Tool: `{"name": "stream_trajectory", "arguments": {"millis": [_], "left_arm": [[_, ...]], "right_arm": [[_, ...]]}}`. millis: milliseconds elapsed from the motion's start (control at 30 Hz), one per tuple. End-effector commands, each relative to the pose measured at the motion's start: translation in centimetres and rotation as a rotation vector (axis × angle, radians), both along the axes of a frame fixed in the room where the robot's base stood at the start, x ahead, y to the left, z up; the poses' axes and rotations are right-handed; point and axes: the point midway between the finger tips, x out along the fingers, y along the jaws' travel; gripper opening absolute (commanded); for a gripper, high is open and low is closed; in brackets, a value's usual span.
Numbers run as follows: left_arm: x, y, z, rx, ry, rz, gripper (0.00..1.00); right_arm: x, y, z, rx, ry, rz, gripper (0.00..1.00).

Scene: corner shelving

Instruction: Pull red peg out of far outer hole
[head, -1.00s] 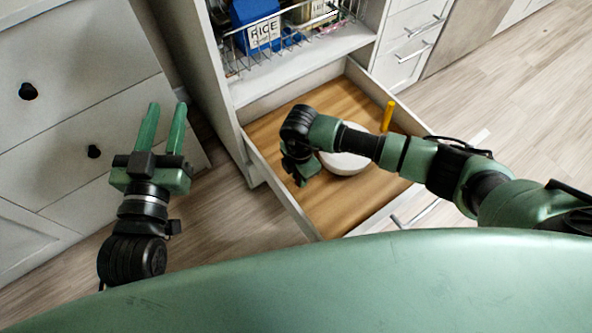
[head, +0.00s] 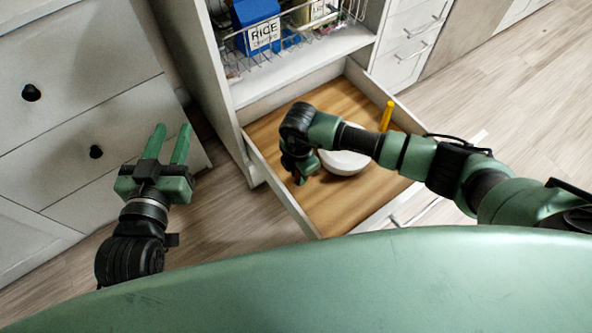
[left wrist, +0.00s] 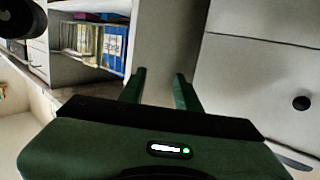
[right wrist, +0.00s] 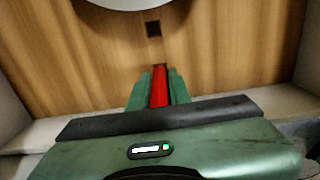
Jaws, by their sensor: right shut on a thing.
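The red peg (right wrist: 159,88) is between the fingers of my right gripper (right wrist: 159,78) in the right wrist view, and the gripper is shut on it. A dark patch shows at the peg's far end; I cannot tell whether the end is still in a hole. An empty square hole (right wrist: 153,28) is in the wooden drawer floor just beyond. In the head view my right gripper (head: 300,174) points down over the drawer's left part, with a bit of red at its tip. My left gripper (head: 171,135) is open and empty, outside the drawer on the left.
A white round bowl-like thing (head: 343,163) and an upright yellow peg (head: 387,116) stand in the open drawer (head: 265,135). Above it is a shelf with a wire basket (head: 285,42) and a blue rice box (head: 258,28). A grey cabinet (head: 70,110) stands left.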

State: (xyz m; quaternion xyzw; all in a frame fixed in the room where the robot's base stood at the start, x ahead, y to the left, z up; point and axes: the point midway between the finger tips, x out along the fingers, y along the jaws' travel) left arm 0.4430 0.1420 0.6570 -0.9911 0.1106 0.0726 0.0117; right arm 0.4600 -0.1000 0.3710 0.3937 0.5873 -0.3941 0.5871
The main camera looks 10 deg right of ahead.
Motion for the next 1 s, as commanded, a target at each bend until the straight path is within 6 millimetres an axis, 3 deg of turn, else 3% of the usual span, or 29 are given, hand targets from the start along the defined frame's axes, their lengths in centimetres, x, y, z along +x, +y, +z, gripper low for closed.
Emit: {"name": "stream_trajectory", "arguments": {"millis": [1000], "left_arm": [[-1.4,0.8,-3.7,0.048,0.199,0.010,0.33]], "right_arm": [[0.0,0.0,0.9,0.000,0.000,0.000,0.00]]}}
